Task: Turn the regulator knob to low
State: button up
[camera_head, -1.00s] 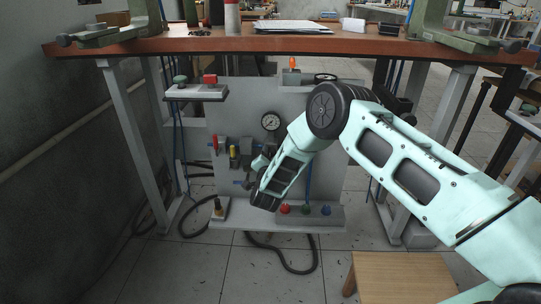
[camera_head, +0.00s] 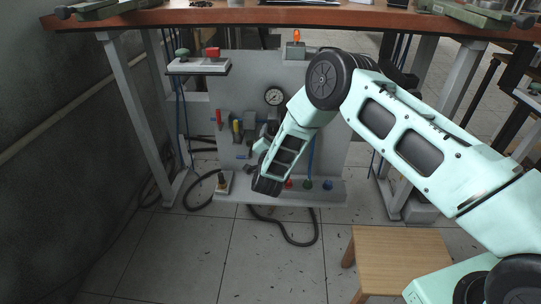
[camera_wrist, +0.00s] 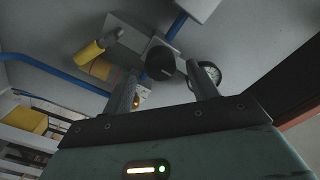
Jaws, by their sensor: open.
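The regulator knob (camera_wrist: 160,62) is a dark round cap on a grey block in the wrist view. It lies between the tips of my gripper's two fingers (camera_wrist: 162,72). The fingers are apart, and I cannot tell whether either touches the knob. A round white pressure gauge (camera_wrist: 211,73) sits just beyond the right finger; it also shows on the grey panel in the head view (camera_head: 274,96). In the head view my forearm and wrist hang in front of the panel, hiding the knob and most of the gripper.
A yellow cylinder (camera_wrist: 89,53) and a blue hose (camera_wrist: 55,70) are left of the knob. Red, green and blue buttons (camera_head: 308,184) line the panel's lower ledge. The workbench (camera_head: 220,19) overhangs the panel. A wooden stool (camera_head: 400,262) stands at the lower right.

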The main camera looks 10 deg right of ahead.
jog(key=p+v, duration=0.2)
jog(key=v, duration=1.1)
jog(key=shift+s, duration=0.2)
jog(key=shift+a, duration=0.1)
jog(key=a+r+n+g+y, duration=0.3)
jog(key=a+r+n+y, duration=0.2)
jog(key=a+r+y, duration=0.3)
jog(key=s+a+r+n+g+y, duration=0.3)
jog(key=s+a+r+n+g, duration=0.2)
jog(key=s+a+r, duration=0.15)
jog(key=s+d+r+n+g+h, duration=0.25)
jog(key=s+d, duration=0.25)
jog(key=s, duration=0.5)
jog(key=s+d+r+n+g+h, duration=0.1)
jog(key=s+d+r+n+g, duration=0.25)
jog(key=s, duration=0.55)
jog(key=s+d+r+n+g+h, duration=0.1)
jog(key=s+d+r+n+g, duration=0.2)
jog(key=s+d, duration=0.5)
notch_tip(320, 180, up, 26)
jog(key=s+a+n+p, duration=0.1)
jog(key=s+a+p, duration=0.1)
jog(key=p, duration=2.5)
jog(key=shift+a+p, duration=0.2)
jog(key=shift+p, duration=0.15)
jog(key=shift+f, duration=0.1)
